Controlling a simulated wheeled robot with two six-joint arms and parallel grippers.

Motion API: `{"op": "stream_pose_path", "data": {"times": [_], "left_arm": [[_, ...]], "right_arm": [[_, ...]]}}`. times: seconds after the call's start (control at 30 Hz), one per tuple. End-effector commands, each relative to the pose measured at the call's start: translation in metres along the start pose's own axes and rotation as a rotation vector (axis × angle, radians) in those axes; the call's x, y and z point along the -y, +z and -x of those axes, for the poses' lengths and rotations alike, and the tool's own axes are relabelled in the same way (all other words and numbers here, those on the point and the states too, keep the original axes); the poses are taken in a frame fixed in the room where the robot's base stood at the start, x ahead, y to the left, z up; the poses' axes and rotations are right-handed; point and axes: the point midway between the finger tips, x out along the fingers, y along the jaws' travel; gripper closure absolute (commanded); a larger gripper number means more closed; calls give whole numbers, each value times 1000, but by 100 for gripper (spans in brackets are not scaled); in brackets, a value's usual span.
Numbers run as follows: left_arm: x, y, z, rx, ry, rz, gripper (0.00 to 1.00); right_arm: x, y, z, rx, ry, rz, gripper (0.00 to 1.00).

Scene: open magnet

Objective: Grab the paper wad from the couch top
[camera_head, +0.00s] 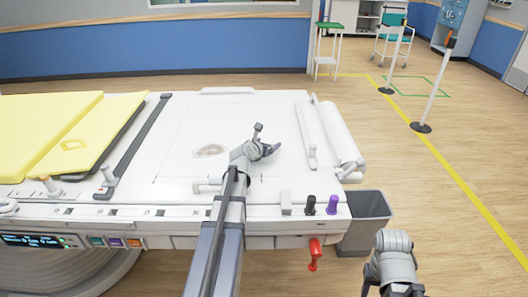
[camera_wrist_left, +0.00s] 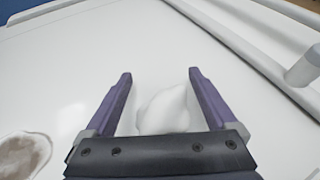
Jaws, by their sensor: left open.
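The paper wad (camera_wrist_left: 168,108) is a white crumpled lump on the white couch top (camera_head: 190,122). In the left wrist view it lies between the two purple fingers of my left gripper (camera_wrist_left: 160,74), with a gap to the left finger and close to the right one. The left gripper is open. In the head view my left gripper (camera_head: 266,141) is over the right half of the couch top, and I cannot make out the wad there. My right arm shows at the lower right; its gripper is not in view.
A brownish stained patch (camera_head: 209,151) lies left of the gripper; it also shows in the left wrist view (camera_wrist_left: 24,155). Yellow pads (camera_head: 50,130) cover the couch's left end. A white roll (camera_head: 340,135) lies at the right end. A grey bin (camera_head: 370,206) stands by the front right corner.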

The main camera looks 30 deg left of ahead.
Motion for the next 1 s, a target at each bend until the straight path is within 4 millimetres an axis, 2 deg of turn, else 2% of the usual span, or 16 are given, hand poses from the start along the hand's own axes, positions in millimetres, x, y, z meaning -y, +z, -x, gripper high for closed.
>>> {"op": "stream_pose_path", "data": {"times": [0.07,0.8,1.0], "left_arm": [[0,0,1,0,0,0,9],[0,0,1,0,1,0,92],[0,0,1,0,1,0,94]], "right_arm": [[0,0,1,0,0,0,50],[0,0,0,0,0,0,50],[0,0,1,0,0,0,50]]}}
